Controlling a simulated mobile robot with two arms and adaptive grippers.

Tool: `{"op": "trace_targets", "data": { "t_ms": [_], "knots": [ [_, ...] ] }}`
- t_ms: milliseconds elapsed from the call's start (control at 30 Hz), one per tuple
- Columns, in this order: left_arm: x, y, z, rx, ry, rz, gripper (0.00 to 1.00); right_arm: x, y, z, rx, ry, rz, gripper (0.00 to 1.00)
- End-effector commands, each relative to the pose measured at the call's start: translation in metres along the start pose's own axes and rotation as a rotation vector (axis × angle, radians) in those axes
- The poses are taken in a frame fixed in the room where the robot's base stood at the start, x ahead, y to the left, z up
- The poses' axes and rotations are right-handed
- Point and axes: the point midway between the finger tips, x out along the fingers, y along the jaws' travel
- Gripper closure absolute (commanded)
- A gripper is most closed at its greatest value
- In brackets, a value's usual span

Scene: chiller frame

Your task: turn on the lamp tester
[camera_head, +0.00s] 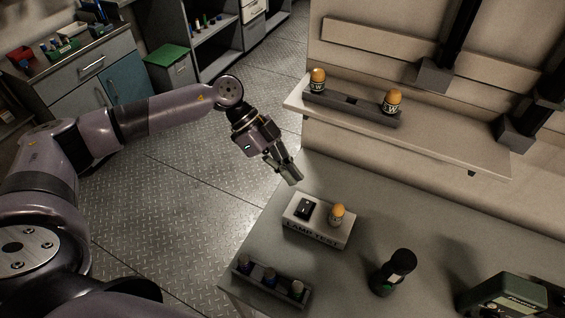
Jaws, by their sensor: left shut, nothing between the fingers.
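The lamp tester (318,232) is a pale box lettered "LAMP TEST" on the grey workbench, near its left edge. A black rocker switch (307,208) is on the left of its top. A small orange-topped lamp (337,214) stands upright on the right of its top; I cannot tell whether it is lit. My left gripper (294,180) is shut and empty, pointing down, above and just behind the tester near the switch, apart from it. My right gripper is not in view.
A dark rack (270,284) with several small parts sits at the bench's front left. A black cylinder (393,272) and a green device (503,296) stand to the right. A shelf (440,142) behind carries two orange-topped lamps (318,80) in a dark holder.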

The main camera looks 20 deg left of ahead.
Motion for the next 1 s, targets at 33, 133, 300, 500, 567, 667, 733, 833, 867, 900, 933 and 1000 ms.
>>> {"op": "trace_targets", "data": {
  "t_ms": [33, 133, 300, 500, 567, 667, 733, 833, 867, 900, 933, 1000],
  "knots": [
    [0.01, 0.002, -0.004, 0.0, 0.002, 0.006, 1.0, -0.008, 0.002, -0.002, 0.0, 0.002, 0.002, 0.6],
    [0.032, 0.001, -0.004, -0.001, 0.002, 0.005, 1.0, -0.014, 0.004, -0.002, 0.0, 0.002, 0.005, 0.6],
    [0.06, 0.001, 0.007, -0.006, 0.0, 0.002, 1.0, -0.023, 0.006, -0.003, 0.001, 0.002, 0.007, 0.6],
    [0.076, 0.001, 0.024, -0.002, 0.0, 0.001, 1.0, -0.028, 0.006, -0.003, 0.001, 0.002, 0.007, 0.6],
    [0.078, 0.0, 0.026, -0.001, 0.0, 0.0, 1.0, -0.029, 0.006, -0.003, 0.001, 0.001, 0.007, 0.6],
    [0.08, 0.0, 0.028, 0.001, 0.0, -0.001, 1.0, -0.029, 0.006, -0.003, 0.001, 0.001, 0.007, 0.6],
    [0.081, 0.0, 0.028, 0.001, 0.0, -0.001, 1.0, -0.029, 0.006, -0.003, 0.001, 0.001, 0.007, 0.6],
    [0.08, 0.0, 0.028, 0.001, 0.0, -0.001, 1.0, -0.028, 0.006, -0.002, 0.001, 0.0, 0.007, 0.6],
    [0.08, 0.0, 0.028, 0.001, 0.0, -0.001, 1.0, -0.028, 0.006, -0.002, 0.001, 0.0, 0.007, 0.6],
    [0.08, 0.0, 0.028, 0.001, 0.0, -0.001, 1.0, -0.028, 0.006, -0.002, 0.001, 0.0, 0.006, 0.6],
    [0.08, 0.0, 0.028, 0.001, 0.0, -0.001, 1.0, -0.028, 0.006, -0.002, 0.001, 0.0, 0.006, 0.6],
    [0.081, -0.002, 0.029, 0.003, 0.0, -0.004, 1.0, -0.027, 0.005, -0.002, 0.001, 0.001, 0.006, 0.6]
  ]
}}
